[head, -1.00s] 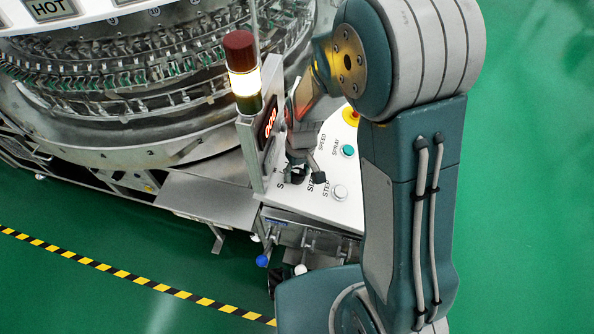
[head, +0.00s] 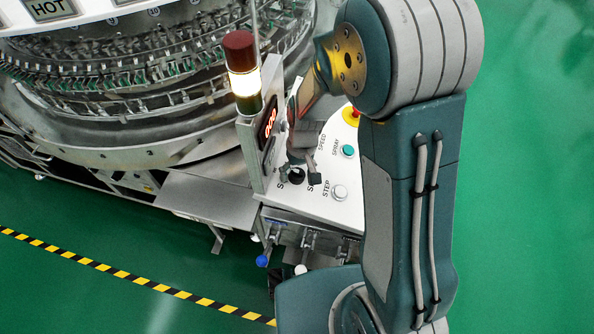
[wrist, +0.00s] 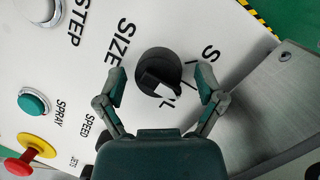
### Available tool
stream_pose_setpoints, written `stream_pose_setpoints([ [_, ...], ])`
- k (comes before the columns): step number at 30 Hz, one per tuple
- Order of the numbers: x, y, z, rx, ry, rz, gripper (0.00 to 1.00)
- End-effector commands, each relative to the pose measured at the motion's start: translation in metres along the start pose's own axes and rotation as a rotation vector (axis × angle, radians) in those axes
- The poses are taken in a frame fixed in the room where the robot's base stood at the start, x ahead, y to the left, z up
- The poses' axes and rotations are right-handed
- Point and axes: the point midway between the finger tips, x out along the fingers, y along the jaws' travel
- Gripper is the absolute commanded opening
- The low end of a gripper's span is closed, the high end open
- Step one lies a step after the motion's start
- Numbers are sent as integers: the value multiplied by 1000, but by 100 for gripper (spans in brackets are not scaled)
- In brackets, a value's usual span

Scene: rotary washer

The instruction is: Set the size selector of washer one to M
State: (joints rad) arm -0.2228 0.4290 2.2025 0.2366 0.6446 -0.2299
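I cannot read an M or tell which letter the knob points at.
On the same panel are a white STEP button (head: 340,192), a green SPRAY button (head: 347,151) and a red-yellow emergency stop (wrist: 26,157). A lit signal lamp (head: 243,75) and a display with red digits (head: 266,124) stand close left of my gripper.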

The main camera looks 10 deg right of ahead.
Motion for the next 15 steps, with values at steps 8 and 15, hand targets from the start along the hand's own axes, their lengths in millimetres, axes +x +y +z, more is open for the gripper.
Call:
stream_pose_setpoints([
  [8, -1, 0, -1, -1, 3, 0, 93],
  [15, -20, 0, -2, -1, 9, 1, 93],
])
